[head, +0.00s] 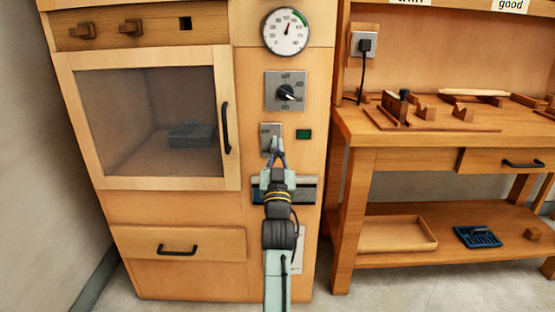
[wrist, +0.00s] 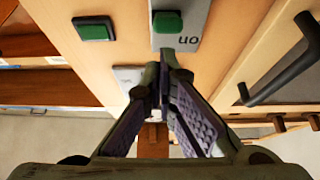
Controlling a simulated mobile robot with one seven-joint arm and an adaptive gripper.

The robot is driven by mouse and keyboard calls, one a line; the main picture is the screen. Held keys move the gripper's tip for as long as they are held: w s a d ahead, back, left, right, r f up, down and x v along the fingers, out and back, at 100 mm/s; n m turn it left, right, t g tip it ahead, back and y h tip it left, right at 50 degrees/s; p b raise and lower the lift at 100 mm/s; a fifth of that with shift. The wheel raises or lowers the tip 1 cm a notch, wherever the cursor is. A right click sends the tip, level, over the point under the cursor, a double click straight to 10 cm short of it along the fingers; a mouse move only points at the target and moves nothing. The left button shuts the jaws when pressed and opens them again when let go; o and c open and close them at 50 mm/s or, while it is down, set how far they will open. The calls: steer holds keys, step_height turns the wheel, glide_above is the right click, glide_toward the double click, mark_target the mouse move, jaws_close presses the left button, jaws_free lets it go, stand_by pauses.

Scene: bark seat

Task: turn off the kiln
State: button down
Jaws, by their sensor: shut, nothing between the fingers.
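The kiln (head: 88,191) is a tall wooden cabinet with a glass door. On its right panel, a metal plate bears a round dial knob (head: 286,92); its top mark reads "off" and its pointer is turned to the lower right. Below it is a switch plate (head: 265,130). In the wrist view the switch plate (wrist: 190,38) shows a green switch (wrist: 167,22) and the word "on", upside down. A dark green square indicator (head: 304,134) sits beside the plate, also in the wrist view (wrist: 93,28). My gripper (head: 277,142) is shut and empty at the switch plate; contact is unclear.
A round gauge (head: 286,31) is above the knob. The kiln door has a black handle (head: 225,128) left of my gripper. A workbench (head: 410,134) with wooden tools stands at the right, with a power plug (head: 366,45) above. A grey block shows behind the glass.

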step_height(320, 180, up, 10)
steer(key=shift+r, duration=0.15)
stand_by(0.4)
